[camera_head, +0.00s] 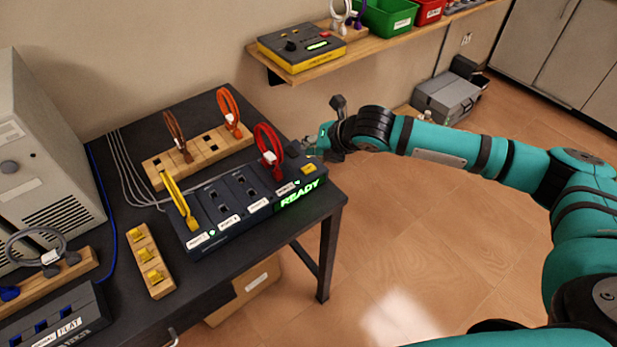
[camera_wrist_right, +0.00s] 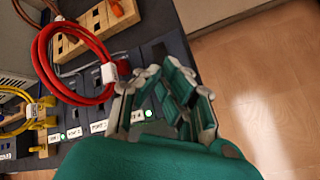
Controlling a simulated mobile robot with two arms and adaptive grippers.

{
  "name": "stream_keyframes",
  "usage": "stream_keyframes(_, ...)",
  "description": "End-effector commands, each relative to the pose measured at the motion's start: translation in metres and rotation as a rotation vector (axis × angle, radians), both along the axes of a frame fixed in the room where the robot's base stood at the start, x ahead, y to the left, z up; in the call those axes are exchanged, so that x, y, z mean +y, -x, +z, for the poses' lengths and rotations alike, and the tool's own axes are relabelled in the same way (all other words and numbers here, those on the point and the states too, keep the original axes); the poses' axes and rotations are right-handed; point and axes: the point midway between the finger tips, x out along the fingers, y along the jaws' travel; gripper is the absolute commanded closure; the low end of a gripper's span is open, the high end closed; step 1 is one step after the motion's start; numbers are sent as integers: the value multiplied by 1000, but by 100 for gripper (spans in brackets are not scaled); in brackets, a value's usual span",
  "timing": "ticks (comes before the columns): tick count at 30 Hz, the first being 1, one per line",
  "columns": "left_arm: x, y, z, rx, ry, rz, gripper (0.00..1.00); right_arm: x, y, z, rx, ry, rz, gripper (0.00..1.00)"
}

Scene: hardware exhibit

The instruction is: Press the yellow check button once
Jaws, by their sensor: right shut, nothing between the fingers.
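The yellow check button (camera_head: 308,168) is a small yellow patch on the top right of the dark port panel (camera_head: 235,222), just above a lit green "READY" display (camera_head: 300,194). My right gripper (camera_head: 303,149) is shut and empty at the panel's far right corner, just behind the button in the head view. I cannot tell whether it touches the panel. In the right wrist view the shut fingers (camera_wrist_right: 163,85) are over the panel's edge, and the button cannot be made out there. My left gripper is not in view.
A red cable (camera_head: 268,148) loops up from the panel beside my right gripper, and a yellow cable (camera_head: 180,202) stands at its left end. A wooden rack (camera_head: 200,152) with orange and brown cables is behind. Open floor (camera_head: 410,240) lies right of the table.

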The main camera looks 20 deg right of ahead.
Motion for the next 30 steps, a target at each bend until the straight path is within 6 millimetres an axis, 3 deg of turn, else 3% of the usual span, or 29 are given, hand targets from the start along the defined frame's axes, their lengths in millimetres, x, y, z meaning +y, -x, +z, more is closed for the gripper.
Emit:
stream_keyframes(1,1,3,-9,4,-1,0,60,0,0,-11,1,0,1,100)
stream_keyframes(8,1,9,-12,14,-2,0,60,1,0,-27,0,-1,1,100)
stream_keyframes(30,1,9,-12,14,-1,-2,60,0,0,-29,0,-1,1,100)
